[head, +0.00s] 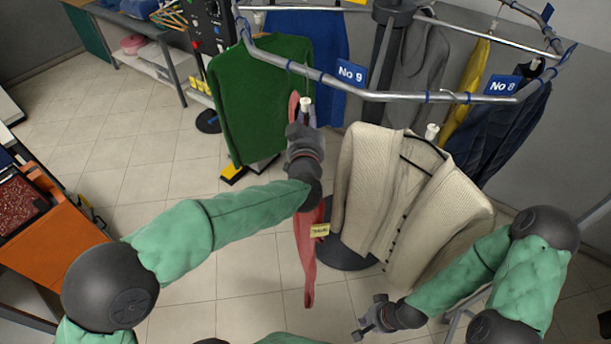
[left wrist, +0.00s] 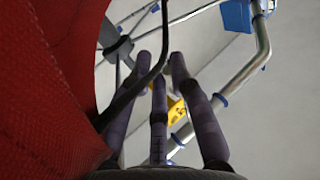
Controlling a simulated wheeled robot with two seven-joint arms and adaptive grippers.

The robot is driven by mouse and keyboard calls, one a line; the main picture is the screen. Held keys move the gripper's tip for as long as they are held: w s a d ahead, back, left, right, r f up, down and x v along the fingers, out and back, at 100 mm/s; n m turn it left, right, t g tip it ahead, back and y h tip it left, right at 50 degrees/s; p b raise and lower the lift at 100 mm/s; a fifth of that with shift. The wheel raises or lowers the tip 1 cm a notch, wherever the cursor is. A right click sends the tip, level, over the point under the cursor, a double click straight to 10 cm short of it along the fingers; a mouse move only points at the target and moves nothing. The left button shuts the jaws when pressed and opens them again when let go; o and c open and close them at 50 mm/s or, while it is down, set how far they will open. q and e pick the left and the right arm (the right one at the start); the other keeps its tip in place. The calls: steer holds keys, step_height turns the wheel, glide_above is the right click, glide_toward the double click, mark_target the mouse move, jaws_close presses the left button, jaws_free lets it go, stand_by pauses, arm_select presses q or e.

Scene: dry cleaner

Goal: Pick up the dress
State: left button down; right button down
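The dress (head: 306,262) is pinkish red and hangs edge-on from the rack in the head view, a yellow tag (head: 320,230) on its front. Its red fabric (left wrist: 45,90) fills the left side of the left wrist view. My left gripper (head: 303,118) is up at the dress's top, by the white hanger piece under the rail, and hides part of it. In the wrist view its fingers (left wrist: 160,65) stand apart, and a dark hanger (left wrist: 135,88) crosses among them; a firm grip does not show. My right gripper (head: 368,316) is open and empty, low before the cream cardigan.
A green sweater (head: 262,95) hangs left of the dress and a cream cardigan (head: 385,190) right of it. The metal rail (head: 400,96) runs above, with blue number signs. An orange counter (head: 40,250) stands at the left. Tiled floor is free at left centre.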

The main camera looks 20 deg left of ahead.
arm_select(q)
steer(key=shift+r, duration=0.25)
steer(key=shift+r, duration=0.5)
steer(key=shift+s+d+r+p, duration=0.1)
steer(key=shift+s+r+p, duration=0.1)
steer(key=shift+r, duration=0.45)
steer(key=shift+s+d+r+p, duration=0.1)
steer(key=shift+s+r, duration=0.05)
steer(key=shift+r, duration=0.45)
steer(key=p+v, duration=0.1)
steer(key=v, duration=1.6)
steer(key=shift+s, duration=0.15)
